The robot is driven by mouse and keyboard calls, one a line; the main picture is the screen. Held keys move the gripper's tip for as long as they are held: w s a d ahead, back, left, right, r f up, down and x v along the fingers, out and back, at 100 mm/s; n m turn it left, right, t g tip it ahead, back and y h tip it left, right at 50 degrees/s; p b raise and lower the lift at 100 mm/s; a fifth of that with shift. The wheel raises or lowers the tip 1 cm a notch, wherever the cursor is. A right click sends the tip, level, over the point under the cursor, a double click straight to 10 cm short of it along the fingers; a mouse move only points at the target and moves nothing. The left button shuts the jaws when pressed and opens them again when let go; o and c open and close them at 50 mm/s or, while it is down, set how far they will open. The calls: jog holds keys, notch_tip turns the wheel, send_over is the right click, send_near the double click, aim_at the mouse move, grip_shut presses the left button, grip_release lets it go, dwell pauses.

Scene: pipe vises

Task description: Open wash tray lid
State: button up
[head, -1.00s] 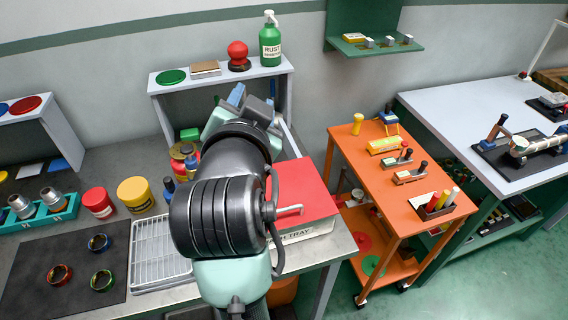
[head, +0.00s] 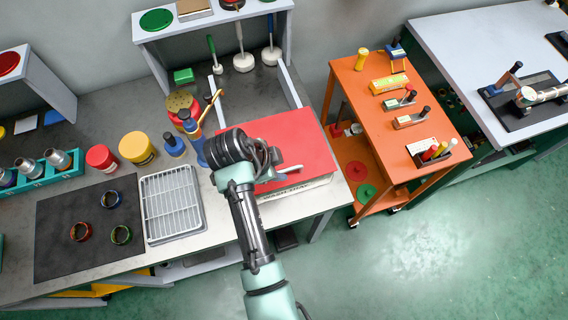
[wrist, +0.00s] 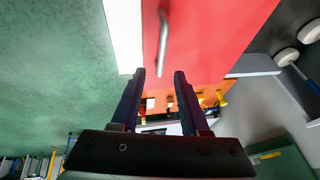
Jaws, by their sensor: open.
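The wash tray is a white box (head: 300,193) with "WASH TRAY" lettering on its front. Its red lid (head: 285,132) lies flat over the box, shut. A pale bar handle (head: 290,170) sits near the lid's front edge; it also shows as a grey bar in the wrist view (wrist: 162,45). My gripper (head: 278,172) is at the lid's front left, close to the handle and partly hidden by my wrist. In the wrist view my gripper (wrist: 159,76) has its two fingers apart, with the handle just beyond the tips and nothing between them.
A white wire rack (head: 171,204) and a dark mat (head: 85,225) with several rings lie left of the tray. An orange cart (head: 362,105) stands right of the bench. The floor in front is clear.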

aim_at(287, 169)
jog(key=shift+x, duration=2.45)
jog(key=shift+w, duration=0.15)
grip_shut()
